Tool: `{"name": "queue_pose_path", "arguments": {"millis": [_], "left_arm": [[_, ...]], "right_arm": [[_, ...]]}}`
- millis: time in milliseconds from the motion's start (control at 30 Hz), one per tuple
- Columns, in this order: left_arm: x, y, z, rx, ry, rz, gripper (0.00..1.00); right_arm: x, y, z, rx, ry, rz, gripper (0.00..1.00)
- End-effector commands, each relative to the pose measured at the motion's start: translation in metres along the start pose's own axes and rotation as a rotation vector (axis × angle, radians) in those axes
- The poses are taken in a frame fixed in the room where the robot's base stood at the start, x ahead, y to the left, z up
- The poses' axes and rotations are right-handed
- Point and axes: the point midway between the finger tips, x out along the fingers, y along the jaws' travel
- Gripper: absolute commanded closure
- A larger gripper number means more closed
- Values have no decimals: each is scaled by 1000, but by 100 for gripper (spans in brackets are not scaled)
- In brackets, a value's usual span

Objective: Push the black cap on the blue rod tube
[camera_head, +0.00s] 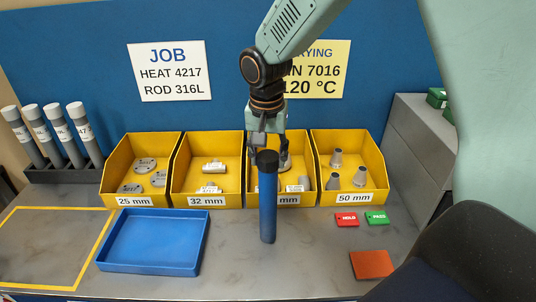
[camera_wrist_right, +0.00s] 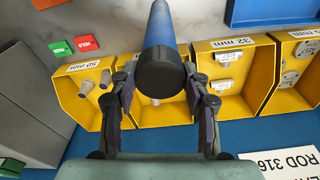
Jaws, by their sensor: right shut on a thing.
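The blue rod tube (camera_head: 267,208) stands upright on the grey bench, in front of the yellow bins. The black cap (camera_head: 267,160) sits at its top end, in line with it. I cannot tell how far down the cap is on the tube. My right gripper (camera_head: 268,148) comes down from above, at the cap. In the right wrist view, the cap (camera_wrist_right: 164,76) is between the two fingers of my gripper (camera_wrist_right: 163,90), and the tube (camera_wrist_right: 160,28) runs away beyond it. The right gripper is shut on the cap. My left gripper is not in view.
Yellow bins of fittings (camera_head: 190,198) stand behind the tube. An empty blue tray (camera_head: 150,267) lies to its left. Grey-capped tubes (camera_head: 58,135) stand in a rack at far left. Red and green tags (camera_head: 346,219) and an orange-brown block (camera_head: 371,265) lie to the right.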

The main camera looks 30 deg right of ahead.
Motion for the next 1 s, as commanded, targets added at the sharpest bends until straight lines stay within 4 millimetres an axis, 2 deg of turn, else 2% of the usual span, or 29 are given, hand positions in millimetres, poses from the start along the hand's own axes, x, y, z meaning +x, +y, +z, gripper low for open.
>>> {"name": "queue_pose_path", "arguments": {"millis": [533, 567, 867, 900, 1000], "left_arm": [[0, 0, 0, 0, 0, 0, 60], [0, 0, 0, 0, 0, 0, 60], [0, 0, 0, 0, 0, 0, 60], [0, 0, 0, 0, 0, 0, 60], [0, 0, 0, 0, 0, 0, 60]], "right_arm": [[3, 0, 0, 0, 0, 0, 69], [3, 0, 0, 0, 0, 0, 72], [4, 0, 1, 0, -1, 1, 73], [4, 0, 0, 0, -1, 1, 52], [3, 0, 0, 0, -1, 0, 44]]}}
